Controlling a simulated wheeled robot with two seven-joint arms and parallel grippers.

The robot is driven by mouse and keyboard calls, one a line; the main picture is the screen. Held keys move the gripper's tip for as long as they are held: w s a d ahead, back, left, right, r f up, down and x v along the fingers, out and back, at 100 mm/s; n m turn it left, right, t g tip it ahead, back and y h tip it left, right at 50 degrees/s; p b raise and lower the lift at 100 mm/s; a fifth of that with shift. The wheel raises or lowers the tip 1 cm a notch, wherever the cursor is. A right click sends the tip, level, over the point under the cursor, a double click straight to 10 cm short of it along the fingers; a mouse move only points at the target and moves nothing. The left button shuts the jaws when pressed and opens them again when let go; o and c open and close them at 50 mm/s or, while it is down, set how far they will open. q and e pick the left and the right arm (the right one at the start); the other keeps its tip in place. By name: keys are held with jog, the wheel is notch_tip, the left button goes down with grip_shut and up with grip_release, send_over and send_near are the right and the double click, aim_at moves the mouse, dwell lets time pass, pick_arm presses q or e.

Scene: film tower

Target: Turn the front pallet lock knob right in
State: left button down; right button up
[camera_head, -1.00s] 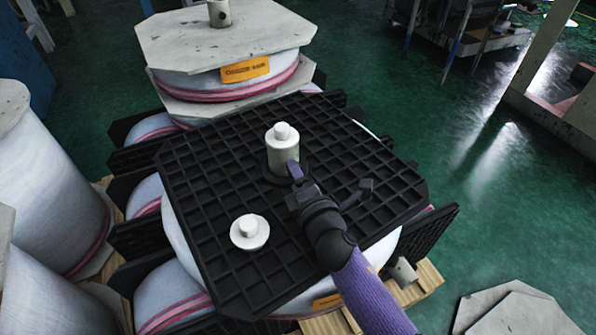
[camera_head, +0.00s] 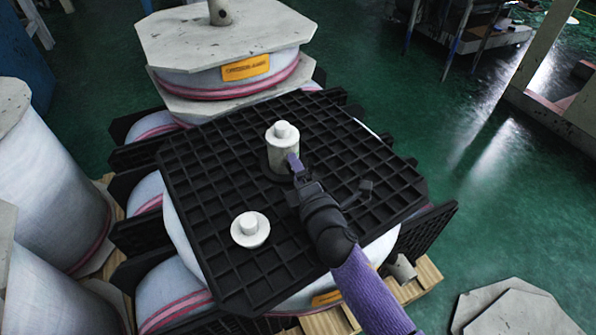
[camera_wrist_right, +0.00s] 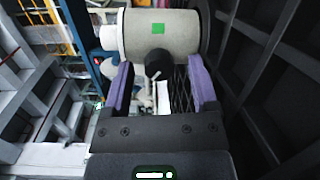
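A pale grey post (camera_head: 283,153) with a stepped cap stands upright on the black grid pallet (camera_head: 215,165). In the right wrist view the post (camera_wrist_right: 185,35) lies across the top and carries a green square. A dark round knob (camera_wrist_right: 157,60) with a pale mark sticks out of its side. My right gripper (camera_wrist_right: 162,85) has its two purple fingers spread apart, with the knob just beyond and between them and no contact visible. In the head view the right gripper (camera_head: 293,163) is at the post's right side and hides the knob. My left gripper is out of view.
A short white capped plug (camera_head: 250,230) is on the pallet nearer the front. A board-topped wrapped roll (camera_head: 225,62) stands behind, with more rolls (camera_head: 45,165) at left. Grey boards (camera_head: 515,308) lie at front right. Green floor at right is open.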

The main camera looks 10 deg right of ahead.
jog(key=s, duration=0.3)
jog(key=s+p, duration=0.1)
jog(key=s, duration=0.2)
jog(key=s+d+p, duration=0.1)
jog(key=s, duration=0.2)
jog(key=shift+s+r, duration=0.15)
jog(key=shift+r, duration=0.15)
jog(key=shift+s+d, duration=0.15)
jog(key=shift+s, duration=0.15)
